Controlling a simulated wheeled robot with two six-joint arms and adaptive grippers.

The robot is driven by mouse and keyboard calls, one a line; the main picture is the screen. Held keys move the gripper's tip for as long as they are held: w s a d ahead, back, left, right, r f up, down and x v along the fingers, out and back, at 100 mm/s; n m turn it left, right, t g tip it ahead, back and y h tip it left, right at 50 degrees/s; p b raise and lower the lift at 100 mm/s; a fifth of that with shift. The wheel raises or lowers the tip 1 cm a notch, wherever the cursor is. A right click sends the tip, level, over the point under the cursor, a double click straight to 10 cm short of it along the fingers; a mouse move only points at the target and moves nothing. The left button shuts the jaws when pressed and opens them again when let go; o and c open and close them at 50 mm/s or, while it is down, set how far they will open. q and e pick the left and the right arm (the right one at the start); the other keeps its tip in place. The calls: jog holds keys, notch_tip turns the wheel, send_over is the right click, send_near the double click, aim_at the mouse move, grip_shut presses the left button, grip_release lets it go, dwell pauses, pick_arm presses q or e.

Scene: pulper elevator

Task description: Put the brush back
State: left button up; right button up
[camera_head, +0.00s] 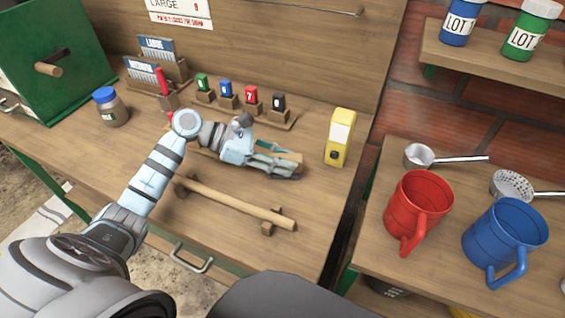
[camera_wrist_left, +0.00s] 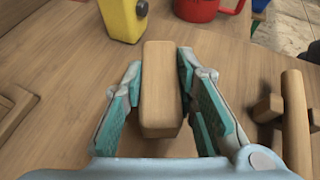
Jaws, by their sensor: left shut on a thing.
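My left gripper (camera_head: 284,168) is over the workbench, its fingers on both sides of a plain wooden block. It is shut on this block, which I take to be the brush (camera_wrist_left: 160,88); no bristles show. The left wrist view shows the fingers (camera_wrist_left: 158,95) with teal pads along its two long sides. In the head view the brush (camera_head: 290,155) is mostly hidden behind the gripper. It is low over the bench or on it; I cannot tell which. My right gripper is not in view.
A wooden rod (camera_head: 235,203) lies on two small rests in front of the gripper. A yellow box (camera_head: 340,137) stands to the right. Behind is a rack of small coloured tags (camera_head: 251,97). A jar (camera_head: 110,107) stands left. Red (camera_head: 416,208) and blue (camera_head: 502,238) mugs are on the right table.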

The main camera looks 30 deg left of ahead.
pick_arm(q)
jog(key=o, duration=1)
jog(key=shift+c, duration=0.2)
jog(key=shift+o, duration=0.2)
jog(key=p+v, duration=0.1)
jog(key=v, duration=1.1)
jog(key=shift+p, duration=0.3)
